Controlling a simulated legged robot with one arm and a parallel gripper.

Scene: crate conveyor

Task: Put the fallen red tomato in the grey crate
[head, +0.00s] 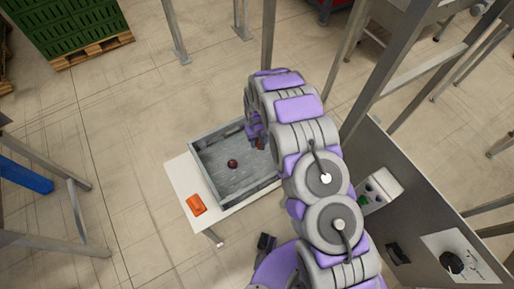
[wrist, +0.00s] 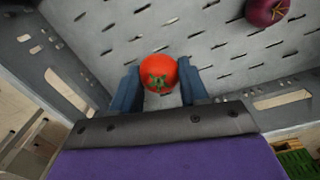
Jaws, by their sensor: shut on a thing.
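The red tomato (wrist: 159,72) with its green calyx is held between the two blue fingers of my gripper (wrist: 158,80) in the wrist view. The grey crate (wrist: 80,75), with a slotted floor and side walls, lies behind and around it in that view. In the head view the grey crate (head: 207,182) stands on a white table, and my gripper (head: 258,138) is over its right part. I cannot tell whether the tomato touches the crate floor.
A dark red onion (head: 232,163) lies in the crate, and it also shows in the wrist view (wrist: 266,10). An orange object (head: 196,204) sits on the white table (head: 182,178) in front of the crate. A metal control panel (head: 425,225) stands at right. Green crates (head: 75,22) are stacked at upper left.

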